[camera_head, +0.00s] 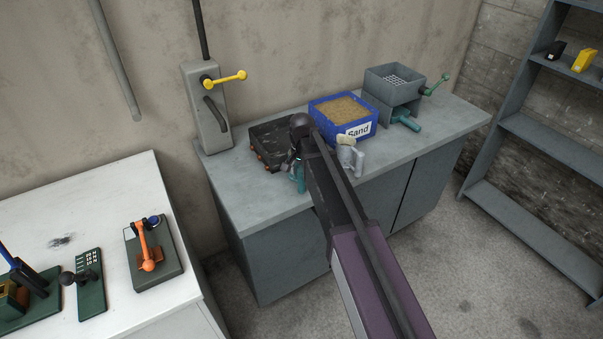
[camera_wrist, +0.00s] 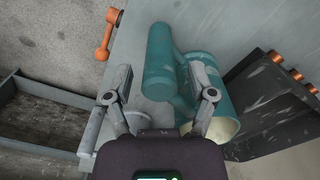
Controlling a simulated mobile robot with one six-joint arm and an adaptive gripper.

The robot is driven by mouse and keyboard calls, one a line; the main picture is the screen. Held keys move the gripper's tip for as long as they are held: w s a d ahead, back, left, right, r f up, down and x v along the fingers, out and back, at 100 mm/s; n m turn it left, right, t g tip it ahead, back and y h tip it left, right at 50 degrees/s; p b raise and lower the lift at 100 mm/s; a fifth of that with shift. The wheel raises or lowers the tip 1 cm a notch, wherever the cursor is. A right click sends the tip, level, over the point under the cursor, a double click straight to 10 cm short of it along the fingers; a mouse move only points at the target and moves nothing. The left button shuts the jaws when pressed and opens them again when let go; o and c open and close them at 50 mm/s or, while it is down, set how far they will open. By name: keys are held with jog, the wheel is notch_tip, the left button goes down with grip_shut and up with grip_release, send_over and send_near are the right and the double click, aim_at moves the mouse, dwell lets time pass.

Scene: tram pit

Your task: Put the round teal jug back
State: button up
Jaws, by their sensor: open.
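The teal jug shows large in the wrist view (camera_wrist: 215,100), lying tilted in the picture, with a cream inside at its open mouth and a long rounded handle (camera_wrist: 160,60). My gripper (camera_wrist: 163,78) is open, one finger on each side of the teal handle; I cannot tell whether either finger touches it. In the head view only a small teal part (camera_head: 298,182) shows beside my wrist at the bench's front edge. My arm hides the rest of the jug and most of the gripper there.
The grey bench (camera_head: 235,185) holds a black tray (camera_head: 268,150) with orange knobs, a blue sand box (camera_head: 357,133), a grey jug-like thing (camera_head: 349,158) and a sieve box (camera_head: 385,90) with a green crank. A white table (camera_head: 110,195) stands left, shelves (camera_head: 545,145) right.

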jog(key=shift+r+p, duration=5.25)
jog(key=shift+r, duration=0.25)
jog(key=s+d+n, duration=0.4)
jog(key=s+d, duration=1.7)
jog(key=shift+s+d+n, duration=0.2)
jog(key=shift+d+n, duration=0.2)
